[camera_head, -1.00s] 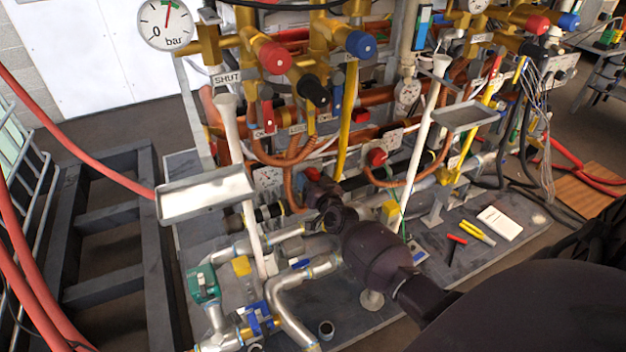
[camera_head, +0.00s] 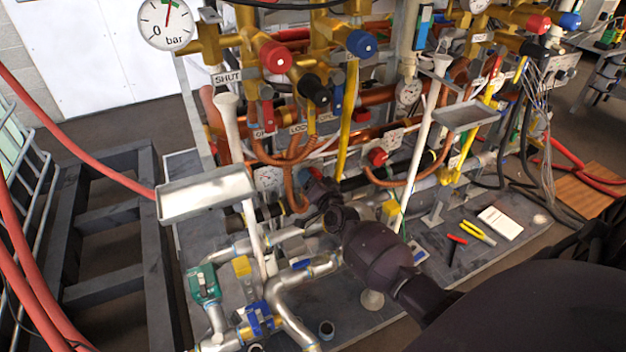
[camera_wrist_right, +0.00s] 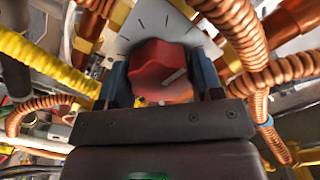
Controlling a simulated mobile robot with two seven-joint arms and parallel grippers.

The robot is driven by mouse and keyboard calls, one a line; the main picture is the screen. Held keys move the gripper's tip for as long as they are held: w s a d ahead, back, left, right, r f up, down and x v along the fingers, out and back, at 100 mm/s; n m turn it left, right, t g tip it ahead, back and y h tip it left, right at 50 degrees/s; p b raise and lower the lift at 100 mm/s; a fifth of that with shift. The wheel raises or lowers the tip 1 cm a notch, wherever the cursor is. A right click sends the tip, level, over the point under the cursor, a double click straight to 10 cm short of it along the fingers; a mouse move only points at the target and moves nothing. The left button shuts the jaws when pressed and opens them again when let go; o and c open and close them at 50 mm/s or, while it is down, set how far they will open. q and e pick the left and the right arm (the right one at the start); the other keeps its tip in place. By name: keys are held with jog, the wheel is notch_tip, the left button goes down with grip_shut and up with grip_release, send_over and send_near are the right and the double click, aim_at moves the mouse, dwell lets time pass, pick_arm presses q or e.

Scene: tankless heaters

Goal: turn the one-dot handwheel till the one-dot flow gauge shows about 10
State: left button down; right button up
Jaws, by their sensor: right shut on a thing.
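The red handwheel (camera_wrist_right: 160,72) fills the middle of the right wrist view, with a pale pointer line on its face slanting to the upper right. A grey plate with dark tick marks (camera_wrist_right: 158,18) is behind it. My right gripper (camera_wrist_right: 161,84) is shut on the handwheel, one blue-padded finger on each side. In the head view my right gripper (camera_head: 313,182) reaches low into the pipework and mostly hides this wheel. A round dial (camera_head: 268,179) stands just left of it, too small to read. No dot marks can be made out. My left gripper is not in view.
Copper hoses (camera_wrist_right: 235,25) and a yellow corrugated hose (camera_wrist_right: 45,65) crowd my gripper. A second red handwheel (camera_head: 377,157) is to the right. A metal tray (camera_head: 205,194) and a white tundish pipe (camera_head: 228,120) stand to the left.

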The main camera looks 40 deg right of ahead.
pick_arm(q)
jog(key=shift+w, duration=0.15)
pick_arm(e)
jog(key=shift+f, duration=0.1)
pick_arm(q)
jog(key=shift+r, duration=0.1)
pick_arm(e)
jog(key=o, duration=0.7)
jog(key=shift+c, duration=0.2)
pick_arm(q)
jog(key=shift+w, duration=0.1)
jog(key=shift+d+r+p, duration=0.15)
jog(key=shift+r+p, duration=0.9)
jog(key=shift+p, duration=0.1)
pick_arm(e)
jog(key=v, duration=1.1)
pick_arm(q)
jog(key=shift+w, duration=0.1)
pick_arm(e)
jog(key=shift+w, duration=0.1)
